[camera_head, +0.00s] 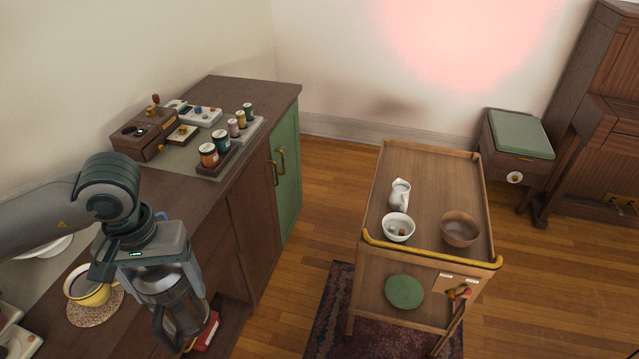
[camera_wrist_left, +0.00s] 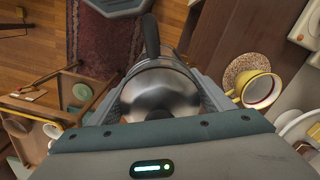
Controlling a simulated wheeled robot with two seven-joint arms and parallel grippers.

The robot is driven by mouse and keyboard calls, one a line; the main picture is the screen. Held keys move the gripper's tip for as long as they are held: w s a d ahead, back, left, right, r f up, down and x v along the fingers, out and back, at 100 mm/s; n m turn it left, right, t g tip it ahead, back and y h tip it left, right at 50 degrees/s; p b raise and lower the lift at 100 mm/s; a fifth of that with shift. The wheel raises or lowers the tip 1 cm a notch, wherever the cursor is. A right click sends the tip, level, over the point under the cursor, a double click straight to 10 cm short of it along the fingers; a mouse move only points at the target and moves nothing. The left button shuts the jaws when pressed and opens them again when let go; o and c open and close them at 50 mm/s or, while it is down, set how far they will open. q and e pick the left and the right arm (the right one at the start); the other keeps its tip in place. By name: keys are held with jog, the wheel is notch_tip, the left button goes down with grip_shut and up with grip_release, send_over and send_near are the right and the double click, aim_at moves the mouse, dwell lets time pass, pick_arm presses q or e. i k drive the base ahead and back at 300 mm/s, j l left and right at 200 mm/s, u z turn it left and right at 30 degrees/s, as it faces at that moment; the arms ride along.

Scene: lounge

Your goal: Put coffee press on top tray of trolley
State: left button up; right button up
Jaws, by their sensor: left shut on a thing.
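The coffee press (camera_head: 176,302) is a glass and metal vessel with a dark handle. My left gripper (camera_head: 158,268) is shut on it from above and holds it at the lower left of the head view, over the front edge of the dark counter. In the left wrist view the press's round metal lid (camera_wrist_left: 160,90) sits between the two fingers of the gripper (camera_wrist_left: 162,95). The wooden trolley's top tray (camera_head: 425,180) is to the right, apart from the press. My right gripper is not in view.
The tray holds a white jug (camera_head: 399,194), a white bowl (camera_head: 398,228) and a brown bowl (camera_head: 460,230); its back half is clear. A yellow rail (camera_head: 430,257) edges its front. A yellow cup (camera_head: 90,288) stands on the counter. A rug (camera_head: 328,300) lies beneath the trolley.

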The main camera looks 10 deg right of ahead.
aim_at(433, 173)
jog(key=i+l+z, duration=0.1)
jog(key=z, duration=0.7)
jog(key=i+z, duration=0.15)
jog(key=z, duration=0.25)
jog(key=i+z, duration=0.35)
jog(key=i, duration=0.15)
jog(key=i+j+z, duration=0.35)
jog(key=i, duration=0.4)
